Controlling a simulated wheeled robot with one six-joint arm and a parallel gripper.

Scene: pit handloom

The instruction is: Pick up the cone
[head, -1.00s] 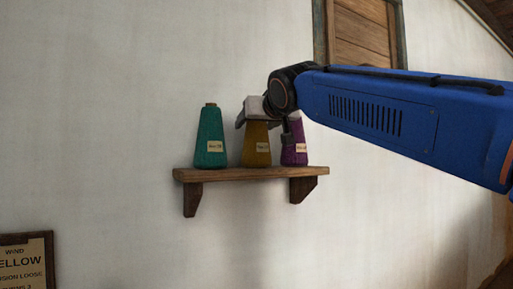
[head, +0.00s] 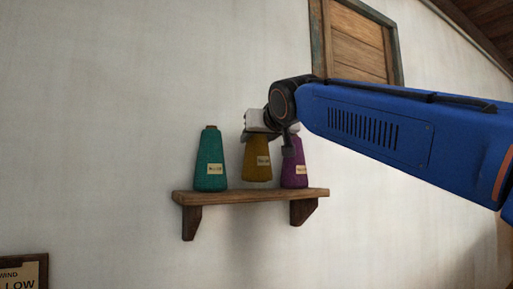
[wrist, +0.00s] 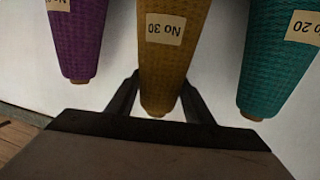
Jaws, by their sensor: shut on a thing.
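My gripper (head: 262,134) is shut on the yellow cone (head: 257,162), gripping it near its narrow top. The yellow cone is upright and its base is slightly above the shelf (head: 250,196). In the wrist view the yellow cone (wrist: 162,62) lies between the two dark fingers, with a label reading "No 30". The teal cone (head: 210,160) stands on the shelf to the left. The purple cone (head: 295,170) stands to the right, partly hidden by my gripper.
The wooden shelf is fixed to a pale wall on two brackets. A wooden shutter (head: 358,42) is above right. A sign (head: 22,275) is partly visible at bottom left. The neighbouring cones stand close on both sides.

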